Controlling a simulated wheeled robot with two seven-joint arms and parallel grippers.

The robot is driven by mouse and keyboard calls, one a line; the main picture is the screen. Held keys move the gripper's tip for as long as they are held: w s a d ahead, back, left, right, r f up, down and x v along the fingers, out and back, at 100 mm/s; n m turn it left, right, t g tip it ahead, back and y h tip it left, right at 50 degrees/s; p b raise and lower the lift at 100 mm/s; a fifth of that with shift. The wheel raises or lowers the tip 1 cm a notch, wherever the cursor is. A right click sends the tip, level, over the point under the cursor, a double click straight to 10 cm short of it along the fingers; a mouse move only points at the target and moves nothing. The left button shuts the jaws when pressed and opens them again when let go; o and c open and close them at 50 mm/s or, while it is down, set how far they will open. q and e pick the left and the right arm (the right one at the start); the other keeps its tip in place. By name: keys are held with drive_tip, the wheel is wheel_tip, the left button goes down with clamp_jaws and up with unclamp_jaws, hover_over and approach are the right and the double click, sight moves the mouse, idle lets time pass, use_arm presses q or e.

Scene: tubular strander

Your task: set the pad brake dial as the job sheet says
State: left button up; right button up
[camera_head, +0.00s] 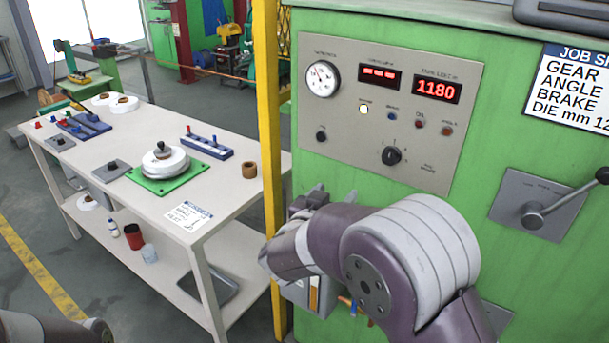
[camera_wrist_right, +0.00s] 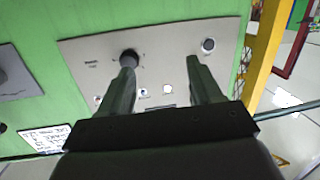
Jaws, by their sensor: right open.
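The black dial (camera_head: 391,156) sits low on the grey control panel (camera_head: 340,165) of the green cabinet; its scale marks are too small to read. The job sheet (camera_head: 568,90) at the right edge lists gear, angle, brake and die, but its values are mostly cut off. My right gripper (camera_head: 312,197) is in front of the cabinet, just below the panel's left part. In the right wrist view the gripper (camera_wrist_right: 160,65) is open and empty. The left finger's tip overlaps the dial (camera_wrist_right: 129,56); contact cannot be told. My left gripper is out of view.
A small black knob (camera_head: 320,135), a gauge (camera_head: 322,79), lamps and a red display reading 1180 (camera_head: 437,90) share the panel. A lever (camera_head: 560,205) juts out at right. A yellow post (camera_head: 267,130) and white workbench (camera_head: 225,200) stand left.

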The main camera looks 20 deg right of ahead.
wheel_tip(320, 180, up, 2)
drive_tip(key=s+d+m+g+h, duration=0.1)
drive_tip(key=s+h, duration=0.1)
drive_tip(key=h, duration=0.1)
drive_tip(key=p, duration=0.2)
approach(388, 159)
drive_tip(key=shift+g, duration=0.3)
drive_tip(key=x, duration=0.8)
drive_tip(key=shift+w+d+r, duration=0.15)
drive_tip(key=shift+w+d, duration=0.05)
drive_tip(key=shift+w, duration=0.05)
use_arm(q)
drive_tip(key=r, duration=0.2)
drive_tip(key=shift+s+d+r, duration=0.1)
drive_tip(key=shift+d+r, duration=0.25)
use_arm(e)
drive_tip(key=shift+a, duration=0.1)
drive_tip(key=shift+a, duration=0.1)
drive_tip(key=c, duration=1)
drive_tip(key=shift+c, duration=0.2)
use_arm(q)
drive_tip(key=shift+f, duration=0.2)
